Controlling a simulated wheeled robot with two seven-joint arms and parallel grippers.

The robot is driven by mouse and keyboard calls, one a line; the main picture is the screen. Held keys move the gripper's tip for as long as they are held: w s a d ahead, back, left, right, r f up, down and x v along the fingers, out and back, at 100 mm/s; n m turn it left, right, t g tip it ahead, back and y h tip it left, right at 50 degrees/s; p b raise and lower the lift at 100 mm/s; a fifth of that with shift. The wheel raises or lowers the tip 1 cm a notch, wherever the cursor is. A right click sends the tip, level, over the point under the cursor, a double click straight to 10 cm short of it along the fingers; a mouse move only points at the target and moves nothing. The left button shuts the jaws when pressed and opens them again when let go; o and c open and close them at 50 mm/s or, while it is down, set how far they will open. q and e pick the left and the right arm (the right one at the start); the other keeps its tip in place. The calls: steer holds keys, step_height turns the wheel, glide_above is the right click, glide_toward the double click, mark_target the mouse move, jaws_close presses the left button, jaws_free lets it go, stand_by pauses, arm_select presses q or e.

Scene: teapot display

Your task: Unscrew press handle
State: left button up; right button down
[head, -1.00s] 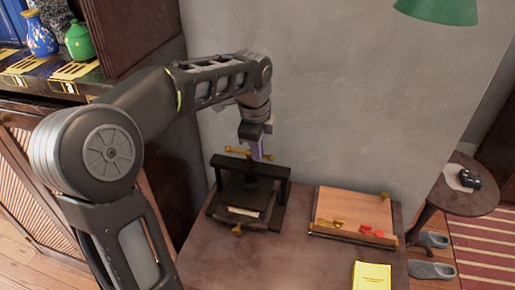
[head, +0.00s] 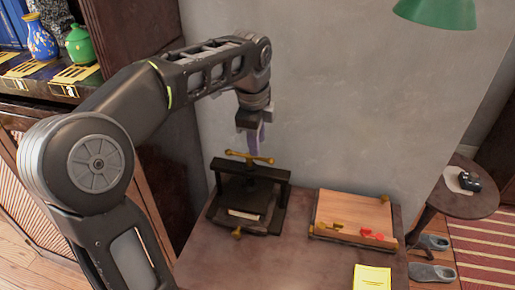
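The press (head: 282,200) is a dark frame on the small table, with a brass T-shaped handle (head: 262,159) on top of its crossbar. A pale flat item, like paper (head: 243,215), shows in the press. My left gripper (head: 255,147) points down just above the handle's middle. Its purple-grey fingers look close together, but their gap is too small to make out. I cannot tell whether the fingertips touch the handle. A small brass knob (head: 237,233) sticks out at the front of the press. My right gripper is not in view.
A wooden board or box (head: 350,209) with brass and red small items lies right of the press. A yellow booklet (head: 372,279) is at the table's front. A grey wall stands close behind. The table's (head: 290,262) front middle is clear.

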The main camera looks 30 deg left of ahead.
arm_select(q)
steer(key=shift+s+d+r, duration=0.1)
steer(key=shift+s+r, duration=0.05)
steer(key=shift+r, duration=0.55)
steer(key=shift+s+r, duration=0.15)
steer(key=shift+r, duration=0.55)
steer(key=shift+r, duration=0.1)
